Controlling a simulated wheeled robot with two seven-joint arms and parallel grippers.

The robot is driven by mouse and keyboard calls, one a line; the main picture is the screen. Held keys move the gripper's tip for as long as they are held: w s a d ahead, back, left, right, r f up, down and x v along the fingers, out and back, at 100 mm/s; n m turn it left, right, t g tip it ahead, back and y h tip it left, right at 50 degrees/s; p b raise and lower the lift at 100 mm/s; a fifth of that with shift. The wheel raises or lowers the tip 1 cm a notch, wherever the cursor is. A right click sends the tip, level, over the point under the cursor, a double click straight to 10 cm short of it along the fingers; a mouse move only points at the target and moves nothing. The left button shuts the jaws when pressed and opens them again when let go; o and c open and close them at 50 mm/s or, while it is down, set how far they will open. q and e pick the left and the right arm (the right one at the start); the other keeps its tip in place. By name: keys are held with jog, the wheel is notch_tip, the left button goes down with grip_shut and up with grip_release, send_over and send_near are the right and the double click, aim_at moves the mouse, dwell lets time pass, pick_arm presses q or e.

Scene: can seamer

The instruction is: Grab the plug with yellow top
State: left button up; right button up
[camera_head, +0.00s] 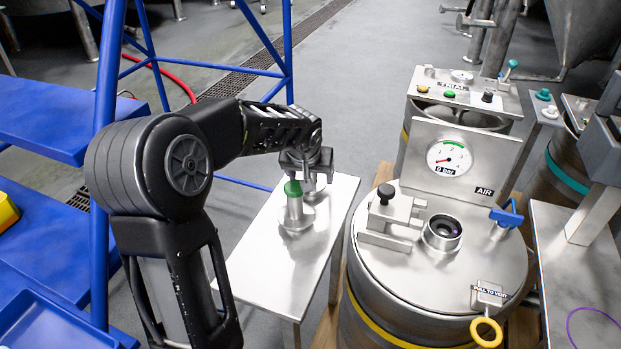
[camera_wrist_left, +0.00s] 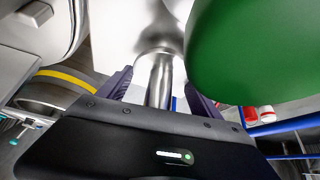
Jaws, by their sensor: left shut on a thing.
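A plug with a green top (camera_head: 293,188) and a steel body stands on the small steel table (camera_head: 262,268). Its green top (camera_wrist_left: 255,50) looms large in the left wrist view. My left gripper (camera_head: 308,178) is just behind the green top in the head view. In the left wrist view its dark fingers (camera_wrist_left: 160,92) are shut on an upright steel stem (camera_wrist_left: 160,78), which seems to belong to a second plug. The top of that stem is hidden by the gripper, so its colour cannot be told. No yellow plug top shows. My right gripper is in neither view.
A round steel vessel (camera_head: 390,268) with a gauge (camera_head: 449,158), valve and yellow pull ring (camera_head: 487,332) stands close to the table's right. A blue rack (camera_head: 103,150) is on the left. The table's front half is clear.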

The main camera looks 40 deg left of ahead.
pick_arm(q)
jog(key=c, duration=0.5)
jog(key=shift+c, duration=0.2)
notch_tip(320, 180, up, 10)
jog(key=shift+r+p, duration=0.1)
jog(key=shift+p, duration=0.7)
